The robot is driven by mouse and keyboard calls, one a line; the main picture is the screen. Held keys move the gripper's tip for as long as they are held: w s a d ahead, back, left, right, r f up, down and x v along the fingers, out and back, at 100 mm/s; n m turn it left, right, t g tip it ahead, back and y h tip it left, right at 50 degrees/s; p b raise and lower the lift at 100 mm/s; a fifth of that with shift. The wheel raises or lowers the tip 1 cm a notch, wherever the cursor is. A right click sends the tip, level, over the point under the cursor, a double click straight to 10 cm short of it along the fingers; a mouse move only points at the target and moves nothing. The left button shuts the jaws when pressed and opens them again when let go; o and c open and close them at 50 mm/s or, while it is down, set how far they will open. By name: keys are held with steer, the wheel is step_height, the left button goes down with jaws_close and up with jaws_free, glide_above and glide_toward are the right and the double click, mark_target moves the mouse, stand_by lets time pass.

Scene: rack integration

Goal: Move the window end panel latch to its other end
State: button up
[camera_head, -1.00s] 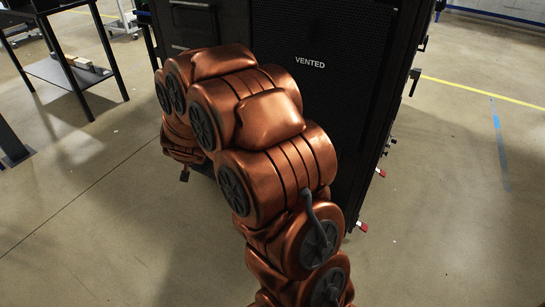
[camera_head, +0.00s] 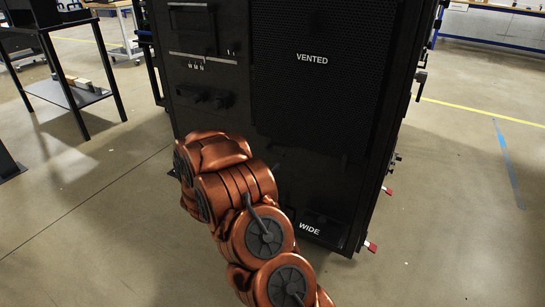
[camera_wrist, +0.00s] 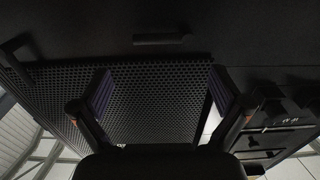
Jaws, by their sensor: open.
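The black rack (camera_head: 270,160) stands ahead, with a perforated panel marked VENTED (camera_head: 312,90) and a lower label WIDE. A framed recess (camera_head: 192,30), possibly the window end panel, is at its upper left. Below it are a light strip with small marks (camera_head: 203,59) and dark knob-like parts (camera_head: 208,97); I cannot tell which is the latch. In the wrist view my gripper (camera_wrist: 160,78) is open and empty, its fingers spread before the perforated panel. A dark bar (camera_wrist: 162,39) lies beyond them; dark fittings (camera_wrist: 272,105) are at right. The head view hides my gripper.
Dark fittings and red-tipped parts (camera_head: 370,246) stick out along the rack's right side. A black shelf table (camera_head: 70,94) stands at left. The floor right of the rack is open, with yellow and blue tape lines (camera_head: 508,165).

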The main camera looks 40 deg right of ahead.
steer(key=b+x, duration=0.1)
steer(key=x, duration=0.5)
steer(key=shift+d, duration=0.25)
steer(key=shift+w, duration=0.15)
